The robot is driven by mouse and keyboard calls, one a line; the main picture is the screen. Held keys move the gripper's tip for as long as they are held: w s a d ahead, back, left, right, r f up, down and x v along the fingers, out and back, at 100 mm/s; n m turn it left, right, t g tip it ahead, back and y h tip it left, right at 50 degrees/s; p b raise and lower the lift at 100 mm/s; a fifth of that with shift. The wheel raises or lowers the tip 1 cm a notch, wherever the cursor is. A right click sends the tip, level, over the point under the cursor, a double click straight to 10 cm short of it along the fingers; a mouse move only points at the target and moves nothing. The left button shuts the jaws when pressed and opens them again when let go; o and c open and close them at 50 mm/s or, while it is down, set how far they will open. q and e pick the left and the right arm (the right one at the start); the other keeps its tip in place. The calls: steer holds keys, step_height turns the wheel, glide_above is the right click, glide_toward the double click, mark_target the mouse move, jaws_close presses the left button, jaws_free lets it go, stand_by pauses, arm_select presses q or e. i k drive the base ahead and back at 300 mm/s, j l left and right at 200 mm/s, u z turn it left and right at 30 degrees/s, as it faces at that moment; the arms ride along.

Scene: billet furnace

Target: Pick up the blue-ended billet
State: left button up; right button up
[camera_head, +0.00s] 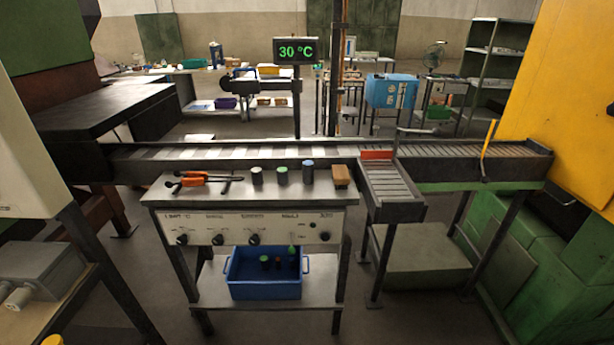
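The blue-ended billet (308,173) stands upright on the metal bench (300,196), a dark short cylinder with a blue top. A green-ended billet (282,177) stands to its left. A pale-ended billet (257,176) stands further left. The three billets stand apart in a row. Neither of my grippers is in view, and nothing is touching the billets.
Orange-handled tongs (196,179) lie at the bench's left. A brown block (341,177) sits right of the billets. A roller conveyor (230,152) runs behind, with a side branch (391,183) at right. A blue crate (265,287) with small cylinders stands on the lower shelf.

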mark_target(308, 166)
steer(key=l+u, duration=0.1)
steer(key=u, duration=0.35)
steer(key=l+u, duration=0.1)
steer(key=u, duration=0.35)
steer(key=l+u, duration=0.15)
steer(key=u, duration=0.25)
steer(key=l+u, duration=0.1)
steer(key=u, duration=0.35)
steer(key=k+l+u, duration=0.25)
steer(key=l, duration=0.2)
steer(key=l+u, duration=0.25)
steer(key=l, duration=0.2)
steer(key=k+l+u, duration=0.5)
steer(key=l, duration=0.2)
